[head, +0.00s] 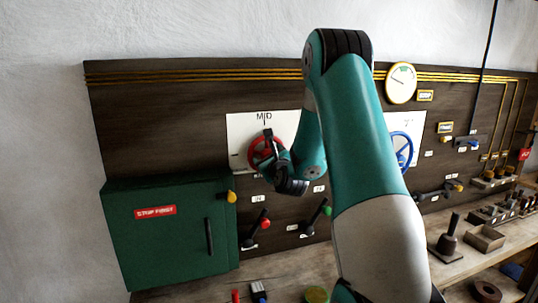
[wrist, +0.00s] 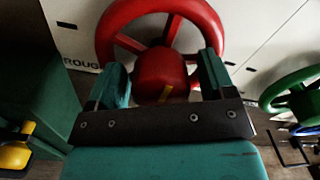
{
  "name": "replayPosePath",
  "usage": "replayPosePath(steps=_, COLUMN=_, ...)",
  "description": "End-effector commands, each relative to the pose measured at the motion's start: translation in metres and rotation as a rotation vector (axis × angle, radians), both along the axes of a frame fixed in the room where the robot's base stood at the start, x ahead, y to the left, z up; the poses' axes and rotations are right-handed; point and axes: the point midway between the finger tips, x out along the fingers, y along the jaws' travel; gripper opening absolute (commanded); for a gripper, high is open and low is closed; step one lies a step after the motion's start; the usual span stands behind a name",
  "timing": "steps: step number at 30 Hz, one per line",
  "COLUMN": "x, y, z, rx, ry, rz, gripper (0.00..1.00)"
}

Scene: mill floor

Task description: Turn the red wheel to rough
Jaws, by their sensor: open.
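The red wheel (head: 256,153) is on a white plate on the dark wall panel, with the label MID (head: 264,116) above it. My gripper (head: 272,158) is in front of it and hides part of it. In the wrist view the red wheel (wrist: 121,18) fills the top middle, with spokes and a round red hub. The label ROUGH, partly hidden (wrist: 82,63), is left of the wheel.
A green cabinet (head: 170,240) is at lower left. Levers with red (head: 264,224) and green (head: 327,211) knobs are below the wheel. A blue wheel (head: 411,148) is right, partly behind my arm. A green wheel (wrist: 276,98) shows at right in the wrist view.

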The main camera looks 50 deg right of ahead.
Motion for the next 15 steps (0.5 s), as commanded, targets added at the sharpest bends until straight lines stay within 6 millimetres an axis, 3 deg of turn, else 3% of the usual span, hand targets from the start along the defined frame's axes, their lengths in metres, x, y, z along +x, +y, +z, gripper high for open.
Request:
replayPosePath(steps=5, x=0.0, y=0.0002, z=-0.0003, rx=0.0, ry=0.0, rz=0.0, gripper=0.76)
replayPosePath(steps=11, x=-0.0001, y=0.0005, z=-0.0002, rx=0.0, ry=0.0, rz=0.001, gripper=0.3)
replayPosePath(steps=15, x=0.0, y=0.0007, z=-0.0002, rx=-0.001, ry=0.001, rz=0.001, gripper=0.27)
